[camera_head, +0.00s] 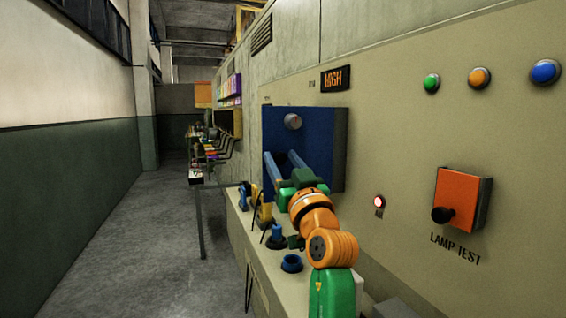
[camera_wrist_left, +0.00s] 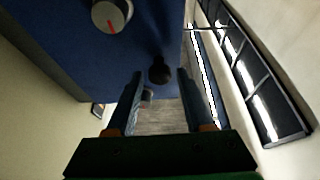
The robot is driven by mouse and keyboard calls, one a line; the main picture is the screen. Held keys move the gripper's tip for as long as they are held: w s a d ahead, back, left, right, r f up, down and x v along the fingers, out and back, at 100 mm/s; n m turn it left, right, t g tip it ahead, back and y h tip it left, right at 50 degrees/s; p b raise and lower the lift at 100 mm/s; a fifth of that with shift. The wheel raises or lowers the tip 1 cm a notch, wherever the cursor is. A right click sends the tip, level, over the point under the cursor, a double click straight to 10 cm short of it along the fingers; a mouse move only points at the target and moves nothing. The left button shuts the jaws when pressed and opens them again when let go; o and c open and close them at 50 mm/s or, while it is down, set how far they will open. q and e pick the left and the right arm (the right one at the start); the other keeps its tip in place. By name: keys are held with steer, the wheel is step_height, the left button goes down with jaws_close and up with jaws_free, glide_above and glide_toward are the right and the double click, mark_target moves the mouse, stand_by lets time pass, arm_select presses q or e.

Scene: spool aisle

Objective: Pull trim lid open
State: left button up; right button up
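A blue box or lid (camera_head: 335,150) stands out from the beige wall panel; I cannot read a trim label on it. A grey dial with a red mark (camera_head: 292,121) is on its face, and it also shows in the left wrist view (camera_wrist_left: 112,14). My left gripper (camera_head: 281,156) is in front of the lower part of the blue face, with its blue fingers apart. In the left wrist view, a black knob (camera_wrist_left: 158,74) on the blue face shows between the open fingertips; I cannot tell whether they touch it. My right gripper is not in view.
An orange lid with a black knob (camera_head: 460,196), over LAMP TEST, is at the right. A lit red lamp (camera_head: 379,202) is between it and my arm. A ledge (camera_head: 237,223) with several blue and yellow parts runs below. The aisle floor (camera_head: 130,250) is clear at left.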

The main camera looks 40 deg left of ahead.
arm_select(q)
steer(key=shift+o, duration=0.2)
steer(key=shift+d+f, duration=0.1)
steer(key=shift+f, duration=0.1)
steer(key=b+v, duration=0.3)
steer(key=v, duration=0.3)
steer(key=shift+s+d, duration=0.25)
steer(key=shift+d, duration=0.05)
